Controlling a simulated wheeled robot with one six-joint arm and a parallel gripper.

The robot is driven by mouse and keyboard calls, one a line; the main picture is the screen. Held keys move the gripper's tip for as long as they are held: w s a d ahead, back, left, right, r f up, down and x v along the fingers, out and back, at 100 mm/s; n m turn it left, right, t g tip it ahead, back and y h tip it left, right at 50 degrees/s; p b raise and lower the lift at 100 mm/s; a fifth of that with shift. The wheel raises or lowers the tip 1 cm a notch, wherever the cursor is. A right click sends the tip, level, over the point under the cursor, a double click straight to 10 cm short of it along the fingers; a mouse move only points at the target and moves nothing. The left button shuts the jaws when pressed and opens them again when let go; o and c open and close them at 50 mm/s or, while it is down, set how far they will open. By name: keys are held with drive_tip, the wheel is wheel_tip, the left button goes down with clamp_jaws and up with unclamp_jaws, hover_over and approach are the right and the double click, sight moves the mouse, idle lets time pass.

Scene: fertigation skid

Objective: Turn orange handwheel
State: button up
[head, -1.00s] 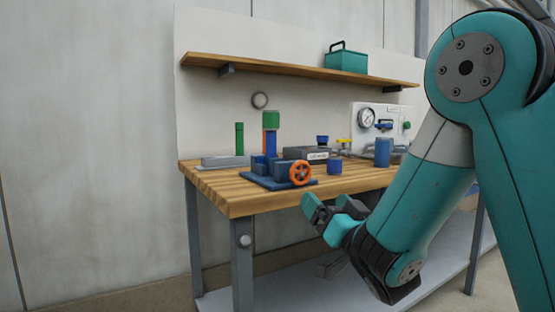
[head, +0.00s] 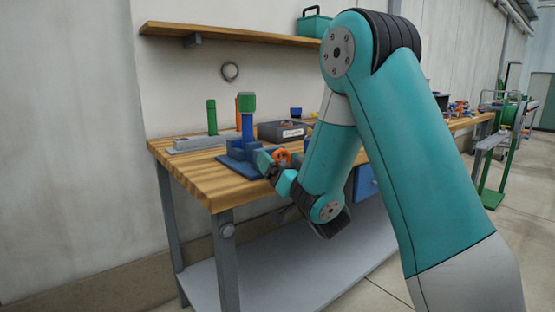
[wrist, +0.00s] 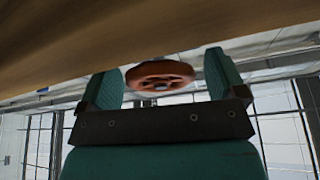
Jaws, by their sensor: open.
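The orange handwheel (head: 282,155) is on the blue pump-like unit (head: 240,150) on the wooden bench, partly hidden behind my gripper in the head view. In the wrist view the handwheel (wrist: 160,75) shows between my two teal fingers, nearer the left one, with a gap to the right one. My gripper (head: 269,165) is open at the bench's front edge, its fingers pointing at the wheel. It also shows in the wrist view (wrist: 165,80). I cannot tell whether a finger touches the wheel.
The wooden bench top (head: 195,180) lies close to my gripper. A green post (head: 212,117) on a grey base and a grey box (head: 282,131) stand behind. A shelf (head: 230,36) with a teal toolbox (head: 314,22) hangs above. The left front of the bench is clear.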

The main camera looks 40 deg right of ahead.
drive_tip(key=shift+c, duration=0.3)
drive_tip(key=c, duration=0.9)
drive_tip(key=shift+o, duration=0.2)
drive_tip(key=n+p, duration=0.1)
drive_tip(key=n+y+p, duration=0.1)
drive_tip(key=shift+r+n+y, duration=0.2)
drive_tip(key=shift+n+y, duration=0.1)
drive_tip(key=shift+n, duration=0.1)
drive_tip(key=n+y+p, duration=0.1)
drive_tip(key=n+y, duration=0.1)
drive_tip(key=n, duration=0.1)
drive_tip(key=shift+f+n, duration=0.1)
drive_tip(key=shift+n, duration=0.2)
drive_tip(key=shift+f+n, duration=0.1)
drive_tip(key=shift+n, duration=0.2)
drive_tip(key=o, duration=0.9)
